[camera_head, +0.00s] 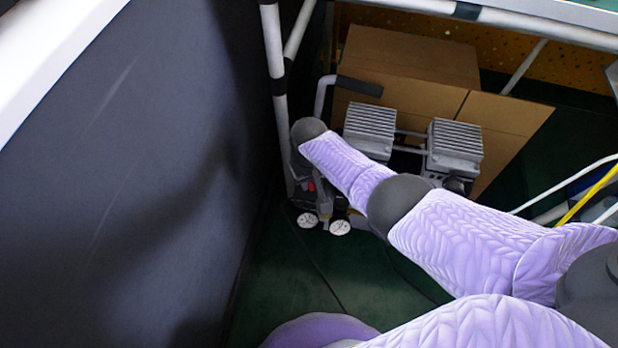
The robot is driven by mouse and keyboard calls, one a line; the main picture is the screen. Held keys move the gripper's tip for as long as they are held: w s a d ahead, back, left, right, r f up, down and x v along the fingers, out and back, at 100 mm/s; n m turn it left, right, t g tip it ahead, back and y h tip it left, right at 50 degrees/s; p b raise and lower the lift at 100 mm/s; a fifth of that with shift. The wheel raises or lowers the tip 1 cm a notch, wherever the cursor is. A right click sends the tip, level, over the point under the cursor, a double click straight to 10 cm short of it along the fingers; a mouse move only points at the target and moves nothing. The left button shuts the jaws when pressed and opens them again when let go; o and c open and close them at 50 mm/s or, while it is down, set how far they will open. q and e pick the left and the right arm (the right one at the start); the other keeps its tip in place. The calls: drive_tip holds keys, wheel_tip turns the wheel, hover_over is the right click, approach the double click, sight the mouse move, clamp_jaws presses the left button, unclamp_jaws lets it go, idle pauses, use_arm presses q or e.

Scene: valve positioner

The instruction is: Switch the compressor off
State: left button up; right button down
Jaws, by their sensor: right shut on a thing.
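The compressor (455,145) stands on the floor under the table, with two grey ribbed cylinder heads, a dark handle and two white round gauges (307,220) at its left end. My right arm reaches in from the right across the compressor. My right gripper (322,208) points down at the left end, just above the gauges, and is shut on a small part there. A small red part (311,186) shows beside the gripper. The wrist and fingers hide most of the switch area, so the switch position cannot be told. My left gripper is not in view.
A dark grey panel (130,170) fills the left side, close to the gripper. Light frame tubes (274,45) rise beside it. A cardboard box (415,60) stands behind the compressor. A yellow hose (590,192) is at right. Green floor (290,290) is open in front.

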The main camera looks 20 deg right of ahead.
drive_tip(key=shift+n, duration=0.9)
drive_tip(key=n, duration=0.3)
drive_tip(key=shift+n, duration=0.4)
drive_tip(key=n, duration=0.4)
drive_tip(key=shift+d+n, duration=0.1)
drive_tip(key=shift+n, duration=0.5)
drive_tip(key=c, duration=0.7)
unclamp_jaws()
